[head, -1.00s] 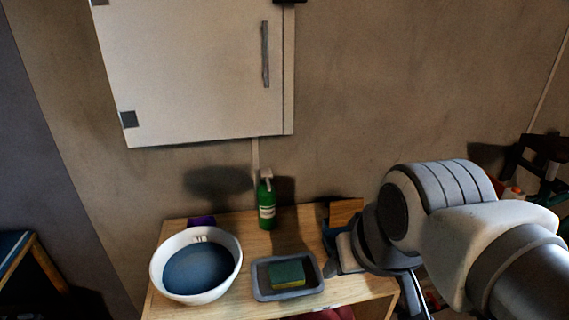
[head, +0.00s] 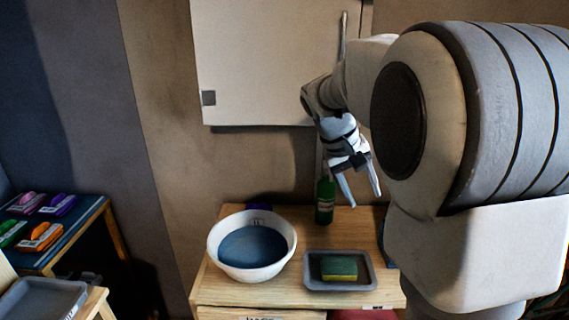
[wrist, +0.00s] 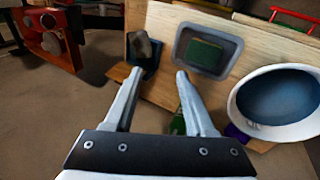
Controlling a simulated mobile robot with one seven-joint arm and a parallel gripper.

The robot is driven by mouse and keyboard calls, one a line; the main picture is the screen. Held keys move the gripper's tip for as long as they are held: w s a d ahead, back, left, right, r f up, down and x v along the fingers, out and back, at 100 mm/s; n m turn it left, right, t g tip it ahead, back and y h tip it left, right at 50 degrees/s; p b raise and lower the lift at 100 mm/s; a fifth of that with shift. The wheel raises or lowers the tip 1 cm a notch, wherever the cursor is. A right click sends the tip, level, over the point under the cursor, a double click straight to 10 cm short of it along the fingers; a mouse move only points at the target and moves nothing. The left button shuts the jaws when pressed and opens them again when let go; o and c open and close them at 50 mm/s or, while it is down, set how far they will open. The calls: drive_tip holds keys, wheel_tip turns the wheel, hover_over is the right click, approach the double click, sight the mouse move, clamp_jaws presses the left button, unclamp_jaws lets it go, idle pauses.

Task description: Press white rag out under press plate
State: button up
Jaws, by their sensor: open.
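My gripper (head: 364,194) is open and empty, raised above the back of the wooden table near the green bottle. In the wrist view its two fingers (wrist: 160,74) are spread apart. A small blue stand (wrist: 154,68) is at the table edge beside the tray, apart from my fingers in that view. A pale grey-white piece (wrist: 145,46) sits at it; it may be the white rag, but I cannot tell. A small wooden board lies by the stand (wrist: 122,73). I cannot make out a press plate for sure. In the head view my arm hides most of this area.
A white bowl with blue contents (head: 217,250) and a grey tray (head: 313,285) with a green-yellow sponge (head: 339,267) stand on the table (head: 300,237). The green bottle (head: 324,201) is behind them. A wall cabinet (head: 265,70) hangs above. A side shelf (head: 75,235) holds colourful items.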

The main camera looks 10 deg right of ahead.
drive_tip(key=w+d+f+g+h+b, duration=0.25)
drive_tip(key=w+f+h, duration=0.25)
drive_tip(key=w+f, duration=0.35)
drive_tip(key=w+d+f+g+h+b, duration=0.1)
drive_tip(key=w+d+f+h+b, duration=0.35)
drive_tip(key=w+f, duration=0.4)
drive_tip(key=d+h, duration=0.1)
drive_tip(key=d, duration=0.5)
drive_tip(key=s+d+f, duration=0.1)
drive_tip(key=d, duration=0.4)
drive_tip(key=d+f+g+h, duration=0.1)
drive_tip(key=d, duration=0.5)
drive_tip(key=shift+s+d+n+h+b, duration=0.3)
drive_tip(key=shift+s+n+h, duration=0.05)
drive_tip(key=shift+s+n, duration=0.05)
drive_tip(key=shift+s+d, duration=0.15)
drive_tip(key=shift+d, duration=0.4)
clamp_jaws()
